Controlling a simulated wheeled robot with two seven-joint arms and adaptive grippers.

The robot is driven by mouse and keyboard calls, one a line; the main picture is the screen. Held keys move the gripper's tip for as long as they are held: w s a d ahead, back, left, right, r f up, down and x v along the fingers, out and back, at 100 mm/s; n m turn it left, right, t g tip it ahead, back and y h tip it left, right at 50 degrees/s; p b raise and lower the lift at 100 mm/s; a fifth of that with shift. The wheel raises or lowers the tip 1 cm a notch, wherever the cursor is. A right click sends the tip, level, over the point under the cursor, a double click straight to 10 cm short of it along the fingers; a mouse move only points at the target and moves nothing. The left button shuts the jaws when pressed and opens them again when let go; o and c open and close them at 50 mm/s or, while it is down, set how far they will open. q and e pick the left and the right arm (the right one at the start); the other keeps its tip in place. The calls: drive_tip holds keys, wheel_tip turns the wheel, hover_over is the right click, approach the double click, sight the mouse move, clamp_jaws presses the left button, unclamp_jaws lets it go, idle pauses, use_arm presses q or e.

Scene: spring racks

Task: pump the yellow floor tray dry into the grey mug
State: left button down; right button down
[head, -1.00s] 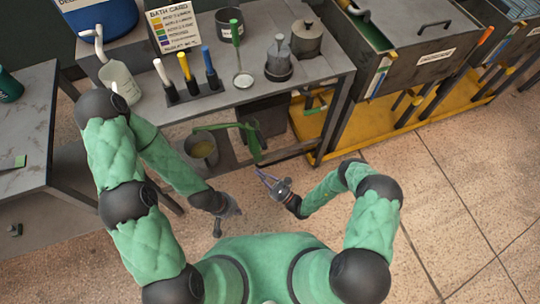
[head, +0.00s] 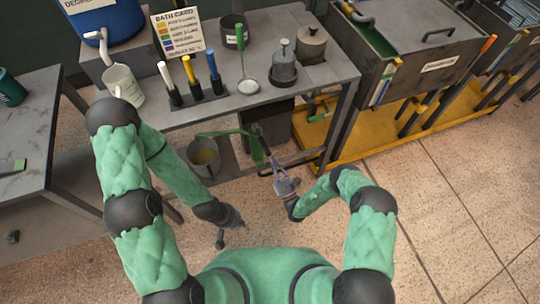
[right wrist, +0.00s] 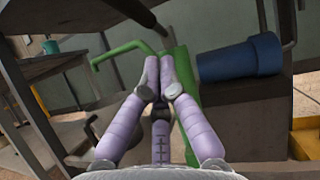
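The grey mug (head: 203,158) stands below the bench edge, with yellowish liquid inside. A green pump (head: 257,148) stands right of it, its green spout reaching over the mug. The yellow floor tray (head: 352,148) lies under the tanks at the right, mostly hidden by the bench and tanks. My right gripper (head: 282,178) is at the pump's lower right. In the right wrist view its purple fingers (right wrist: 160,82) draw close together in front of the green pump body (right wrist: 187,128); whether they grip it is unclear. My left gripper (head: 232,220) hangs below the mug, apart from it; its fingers are unclear.
The bench (head: 325,75) holds a card, coloured handles in a rack, a ladle and pots. A side table (head: 40,140) stands at the left. A blue cylinder (right wrist: 240,58) shows beside the pump in the right wrist view. The floor in front is clear.

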sight(269, 151)
drive_tip(key=shift+w+a+r, duration=0.2)
drive_tip(key=shift+r, duration=0.5)
drive_tip(key=shift+w+a+r, duration=0.2)
drive_tip(key=shift+a+r, duration=0.05)
drive_tip(key=shift+r, duration=0.4)
drive_tip(key=shift+w+a+r, duration=0.2)
drive_tip(key=shift+r, duration=0.5)
drive_tip(key=r+g+p, duration=0.1)
drive_tip(key=p, duration=0.1)
drive_tip(key=r+g+h+p, duration=0.1)
drive_tip(key=p, duration=0.2)
drive_tip(key=shift+w+a+r+m+p, duration=0.1)
drive_tip(key=shift+w+r+m+p, duration=0.15)
drive_tip(key=shift+m+p, duration=0.1)
drive_tip(key=shift+r, duration=0.1)
